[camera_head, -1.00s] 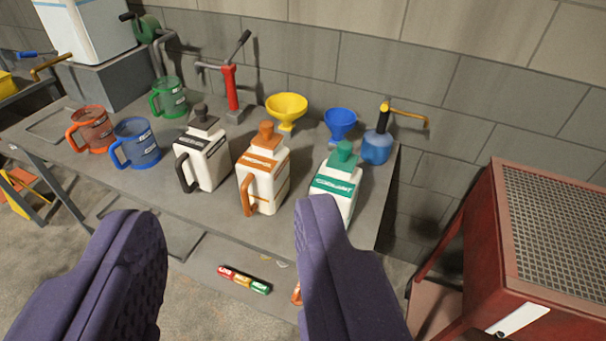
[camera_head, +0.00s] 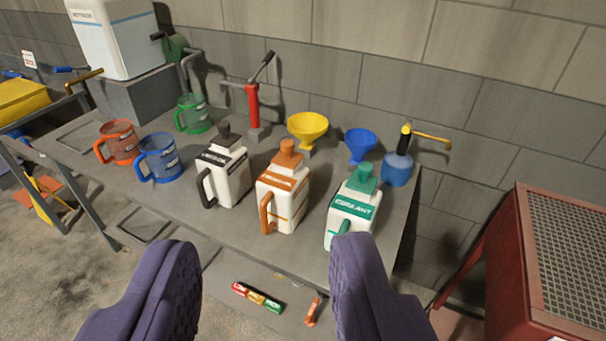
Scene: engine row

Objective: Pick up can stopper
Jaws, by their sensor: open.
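Three white cans stand upright in a row on the grey table. Each has a stopper on top: a dark one (camera_head: 225,134) on the black-trimmed can (camera_head: 231,180), an orange one (camera_head: 288,150) on the orange-trimmed can (camera_head: 289,198), and a green one (camera_head: 363,177) on the green-labelled coolant can (camera_head: 347,224). I cannot tell which stopper is meant. My gripper (camera_head: 265,250) is open and empty, its two purple fingers wide apart. It shows in front of the table's front edge, nearer to me than the cans. The right finger shows just below the coolant can; no contact is visible.
Orange (camera_head: 122,148), blue (camera_head: 165,165) and green (camera_head: 194,120) jugs stand left on the table (camera_head: 110,178). Behind the cans are a red pump (camera_head: 253,108), yellow (camera_head: 307,128) and blue (camera_head: 360,142) funnels and a blue oil can (camera_head: 397,170). A red cabinet (camera_head: 500,265) stands right.

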